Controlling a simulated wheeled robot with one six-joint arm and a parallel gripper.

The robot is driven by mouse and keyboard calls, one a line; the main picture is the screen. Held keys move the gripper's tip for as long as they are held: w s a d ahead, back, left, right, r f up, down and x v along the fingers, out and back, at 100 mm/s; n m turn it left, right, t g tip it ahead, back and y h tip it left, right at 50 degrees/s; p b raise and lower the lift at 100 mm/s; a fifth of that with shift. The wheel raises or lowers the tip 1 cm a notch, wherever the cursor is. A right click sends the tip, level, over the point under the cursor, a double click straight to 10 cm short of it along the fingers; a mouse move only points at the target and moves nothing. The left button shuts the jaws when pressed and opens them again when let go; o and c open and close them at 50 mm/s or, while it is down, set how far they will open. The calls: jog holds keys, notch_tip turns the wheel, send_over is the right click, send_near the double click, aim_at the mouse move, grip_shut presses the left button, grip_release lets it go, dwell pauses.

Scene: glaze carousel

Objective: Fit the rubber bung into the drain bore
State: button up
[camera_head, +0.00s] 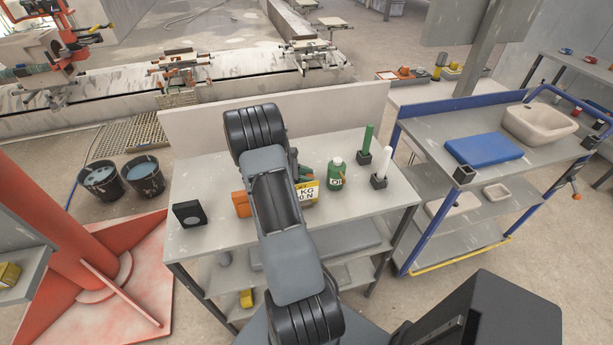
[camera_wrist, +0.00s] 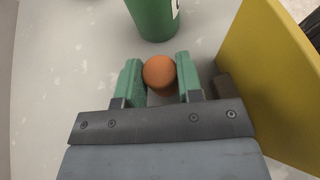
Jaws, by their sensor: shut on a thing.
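In the wrist view my gripper (camera_wrist: 160,78) has its two green fingers closed on a round orange-brown piece, which I take for the rubber bung (camera_wrist: 159,73). The bung's rounded end faces the camera; its far side is hidden. In the head view my own arm covers the bung and most of the gripper. A black block (camera_head: 188,214) with a round recess stands at the left end of the grey workbench (camera_head: 215,180). It may hold the drain bore; I cannot tell for sure. It is apart from the gripper, to the left of my arm.
A green bottle (camera_head: 336,174) stands right of my arm; it also shows ahead of the fingers (camera_wrist: 155,18). A yellow-faced thing (camera_head: 307,192) is close to the gripper's right side (camera_wrist: 270,85). An orange object (camera_head: 241,204) is partly behind my arm. Green and white rods (camera_head: 366,140) stand farther right.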

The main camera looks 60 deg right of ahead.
jog(key=shift+f, duration=0.15)
jog(key=shift+f, duration=0.1)
jog(key=o, duration=0.9)
